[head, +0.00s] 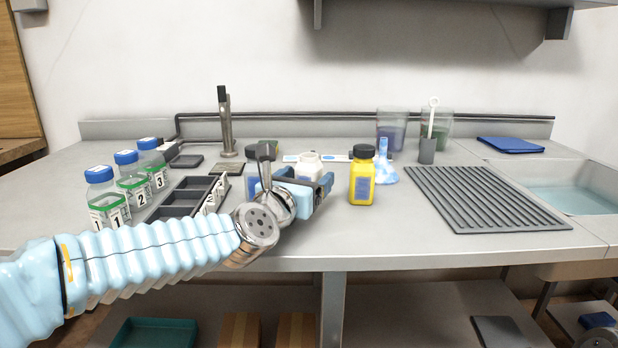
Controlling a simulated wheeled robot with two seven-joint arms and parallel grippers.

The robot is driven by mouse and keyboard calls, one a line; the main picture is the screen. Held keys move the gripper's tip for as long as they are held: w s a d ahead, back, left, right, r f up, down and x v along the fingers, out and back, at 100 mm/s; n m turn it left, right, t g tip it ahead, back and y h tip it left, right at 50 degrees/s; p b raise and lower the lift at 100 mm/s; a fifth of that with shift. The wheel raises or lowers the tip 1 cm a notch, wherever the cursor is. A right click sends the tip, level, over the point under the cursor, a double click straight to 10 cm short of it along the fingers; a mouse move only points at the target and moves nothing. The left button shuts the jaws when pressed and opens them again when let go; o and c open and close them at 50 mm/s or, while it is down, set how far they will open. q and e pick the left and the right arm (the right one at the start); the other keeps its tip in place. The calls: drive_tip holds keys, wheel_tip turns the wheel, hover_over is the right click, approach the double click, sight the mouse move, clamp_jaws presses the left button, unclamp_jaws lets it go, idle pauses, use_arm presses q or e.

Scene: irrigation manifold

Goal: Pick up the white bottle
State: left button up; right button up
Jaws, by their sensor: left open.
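The white bottle (309,160) stands on the grey counter near the middle of the head view. Its upper part shows above my left gripper, and its lower part is mostly hidden behind it. My left gripper (302,182) is open in front of the bottle, with its blue jaws towards it. I cannot tell whether the bottle is between the jaws or just beyond them. My right gripper is not in view.
A yellow bottle (362,177) with a black cap stands close on the right. A dark-capped bottle (261,157) is partly hidden on the left. A black divided tray (186,197) and numbered jars (133,184) lie further left. A ribbed grey mat (480,198) lies right.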

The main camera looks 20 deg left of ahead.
sight(313, 171)
use_arm(q)
drive_tip(key=w, duration=0.3)
drive_tip(key=shift+d+r+p, duration=0.15)
drive_tip(key=shift+r+p, duration=0.05)
drive_tip(key=shift+p, duration=0.2)
drive_tip(key=shift+w+f, duration=0.1)
drive_tip(key=shift+w, duration=0.4)
drive_tip(key=shift+c, duration=0.2)
drive_tip(key=shift+d, duration=0.1)
drive_tip(key=c, duration=1.1)
drive_tip(key=shift+r, duration=0.55)
drive_tip(key=r, duration=0.1)
drive_tip(key=r+p, duration=0.1)
drive_tip(key=r, duration=0.1)
drive_tip(key=shift+s+d+r, duration=0.1)
drive_tip(key=shift+s+r, duration=0.05)
drive_tip(key=shift+s, duration=0.1)
drive_tip(key=s+r+p, duration=0.1)
drive_tip(key=s+d+r+p, duration=0.1)
drive_tip(key=r, duration=0.1)
drive_tip(key=s+r+p, duration=0.1)
drive_tip(key=shift+s+d+r, duration=0.2)
drive_tip(key=shift+s+r, duration=0.05)
drive_tip(key=shift+r, duration=0.05)
drive_tip(key=s+d+r, duration=0.3)
drive_tip(key=s+r, duration=0.1)
drive_tip(key=s, duration=0.5)
drive_tip(key=shift+d+p, duration=0.4)
